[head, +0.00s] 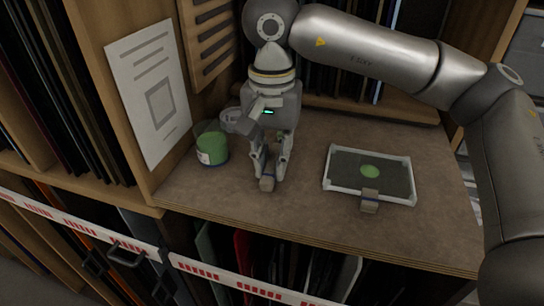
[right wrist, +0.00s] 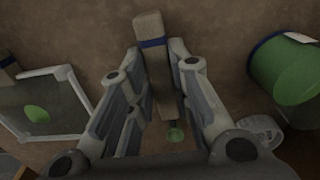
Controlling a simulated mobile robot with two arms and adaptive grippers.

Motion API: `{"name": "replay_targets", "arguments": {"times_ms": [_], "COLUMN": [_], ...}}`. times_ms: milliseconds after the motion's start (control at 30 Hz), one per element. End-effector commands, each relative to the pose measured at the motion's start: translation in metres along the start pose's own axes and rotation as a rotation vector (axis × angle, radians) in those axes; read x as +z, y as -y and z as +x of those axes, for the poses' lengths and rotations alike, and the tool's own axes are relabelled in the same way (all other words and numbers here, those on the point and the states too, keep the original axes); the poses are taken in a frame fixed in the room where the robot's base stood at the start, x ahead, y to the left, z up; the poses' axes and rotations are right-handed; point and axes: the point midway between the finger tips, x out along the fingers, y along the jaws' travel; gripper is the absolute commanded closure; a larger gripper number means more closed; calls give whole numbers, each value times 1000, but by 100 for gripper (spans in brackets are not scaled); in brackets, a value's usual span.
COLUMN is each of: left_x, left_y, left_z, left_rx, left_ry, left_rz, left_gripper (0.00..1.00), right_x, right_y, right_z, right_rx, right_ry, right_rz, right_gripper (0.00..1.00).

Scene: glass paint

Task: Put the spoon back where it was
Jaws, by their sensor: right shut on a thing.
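My right gripper (head: 268,178) points down over the bench, just right of the jar of green paint (head: 212,150). Its fingers are shut on the spoon (head: 267,184), which has a pale wooden handle with a blue band. In the right wrist view the spoon (right wrist: 153,62) lies between the fingers (right wrist: 150,75), its handle end reaching beyond them. A small green patch shows at the spoon's other end, near the palm. The green jar (right wrist: 285,70) is at the right of that view. My left gripper is not in view.
A framed dark panel (head: 345,192) with a green spot (head: 370,171) lies to the right. A wooden block with a blue band (head: 369,203) sits at its front edge. The bench (head: 300,215) is clear between gripper and frame. Shelf walls stand left and behind.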

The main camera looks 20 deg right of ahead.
Motion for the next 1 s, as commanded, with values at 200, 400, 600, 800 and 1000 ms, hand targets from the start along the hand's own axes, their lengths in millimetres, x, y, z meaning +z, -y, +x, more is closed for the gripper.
{"name": "replay_targets", "arguments": {"times_ms": [200,400,600,800,1000], "left_x": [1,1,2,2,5], "left_y": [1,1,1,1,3], "left_z": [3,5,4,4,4], "left_rx": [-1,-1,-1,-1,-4], "left_ry": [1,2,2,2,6], "left_rz": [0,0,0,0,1], "left_gripper": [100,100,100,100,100], "right_x": [0,0,0,0,0], "right_y": [0,0,0,0,1], "right_z": [2,4,3,3,-1], "right_rx": [0,0,0,0,-2], "right_ry": [0,0,0,0,-1], "right_rz": [0,0,0,0,1], "right_gripper": [100,100,56,56,56]}}
